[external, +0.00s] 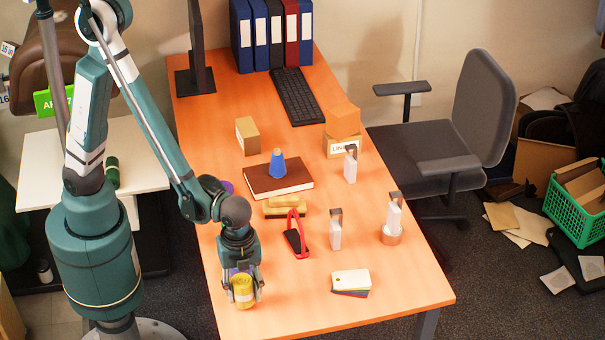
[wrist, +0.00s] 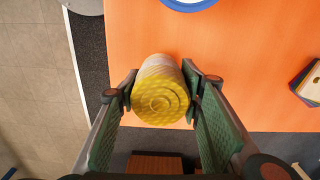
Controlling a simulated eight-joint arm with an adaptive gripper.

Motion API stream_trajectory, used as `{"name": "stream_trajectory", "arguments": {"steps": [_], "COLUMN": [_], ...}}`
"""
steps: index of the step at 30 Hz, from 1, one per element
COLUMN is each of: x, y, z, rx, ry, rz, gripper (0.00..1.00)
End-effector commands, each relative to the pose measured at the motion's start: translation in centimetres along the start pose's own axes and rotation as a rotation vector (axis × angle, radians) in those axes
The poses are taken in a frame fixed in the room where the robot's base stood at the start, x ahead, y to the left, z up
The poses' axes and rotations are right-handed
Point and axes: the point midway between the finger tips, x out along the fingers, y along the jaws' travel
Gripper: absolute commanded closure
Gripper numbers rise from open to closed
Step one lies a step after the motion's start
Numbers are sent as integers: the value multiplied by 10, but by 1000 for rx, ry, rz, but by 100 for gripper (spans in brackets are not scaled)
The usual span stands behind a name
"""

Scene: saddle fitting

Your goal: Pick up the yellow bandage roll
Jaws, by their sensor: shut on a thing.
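The yellow bandage roll (external: 243,290) is at the near left corner of the orange desk in the external view. In the wrist view the roll (wrist: 160,92) shows its spiral end, between the two green fingers. My gripper (external: 243,293) points down and is shut on the roll, with a finger on each side of it; the gripper also fills the lower wrist view (wrist: 160,98). Whether the roll touches the desk or is just above it, I cannot tell.
The desk (external: 300,318) is bare around the roll. A stack of cards (external: 351,282), a red-strapped black item (external: 297,238), yellow blocks (external: 285,207) and a brown book (external: 277,182) lie farther off. The desk's left edge is close to my gripper.

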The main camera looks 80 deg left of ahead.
Motion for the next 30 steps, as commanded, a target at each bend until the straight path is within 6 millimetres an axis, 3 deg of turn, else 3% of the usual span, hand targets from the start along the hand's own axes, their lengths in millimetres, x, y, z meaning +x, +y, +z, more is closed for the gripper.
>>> {"name": "stream_trajectory", "arguments": {"steps": [18,30], "x": [-73,-86], "y": [0,0], "z": [0,0], "rx": [0,0], "ry": [0,0], "rz": [0,0], "gripper": [76,76]}}
